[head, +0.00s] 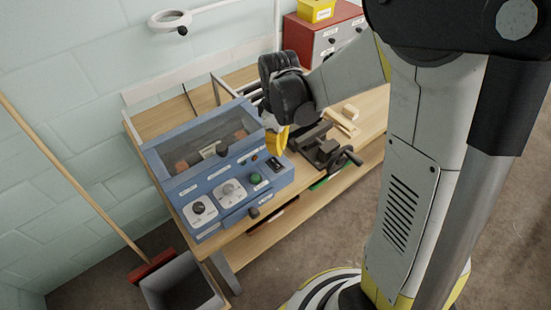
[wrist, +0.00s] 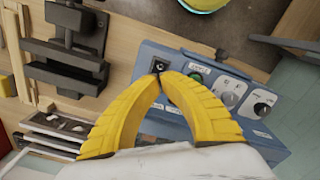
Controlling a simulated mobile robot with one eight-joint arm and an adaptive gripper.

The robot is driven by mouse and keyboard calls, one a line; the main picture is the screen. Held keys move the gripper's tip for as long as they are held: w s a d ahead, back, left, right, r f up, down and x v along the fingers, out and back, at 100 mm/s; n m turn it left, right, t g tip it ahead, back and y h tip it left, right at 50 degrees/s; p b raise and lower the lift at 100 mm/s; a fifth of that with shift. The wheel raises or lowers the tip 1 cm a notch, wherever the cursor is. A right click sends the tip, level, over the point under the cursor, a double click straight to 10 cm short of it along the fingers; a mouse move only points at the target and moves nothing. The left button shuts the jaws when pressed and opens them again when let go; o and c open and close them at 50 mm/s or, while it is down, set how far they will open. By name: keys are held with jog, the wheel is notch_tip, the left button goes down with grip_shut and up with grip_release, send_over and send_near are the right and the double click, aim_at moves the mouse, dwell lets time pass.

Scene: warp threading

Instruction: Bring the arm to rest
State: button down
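My gripper (head: 276,150) hangs over the workbench (head: 160,124), between the blue machine (head: 215,160) and the dark vise (head: 318,148). In the wrist view the two yellow fingers of my gripper (wrist: 162,76) curve together and their tips meet. I see nothing held between them. The tips show in front of the control panel of the blue machine (wrist: 200,55), next to a small black switch. The gap between the tips and the panel cannot be judged. In the head view my arm reaches out from the right, and the wrist partly hides the fingers.
The vise also shows in the wrist view (wrist: 68,45). A red drawer cabinet (head: 312,42) with a yellow box (head: 317,10) stands at the back. A ring lamp (head: 170,20) overhangs the bench. A broom (head: 75,185) and a grey bin (head: 180,288) are at lower left.

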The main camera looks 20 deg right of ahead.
dwell(0.5)
jog(key=s+r+m+t+b, duration=0.3)
jog(key=s+m+b, duration=0.1)
jog(key=s, duration=0.2)
jog(key=s+r+m+t+b, duration=0.3)
jog(key=s+m+t+b, duration=0.1)
jog(key=s+m, duration=0.1)
jog(key=shift+s+r+m, duration=0.15)
jog(key=shift+s+m, duration=0.15)
jog(key=shift+s, duration=0.55)
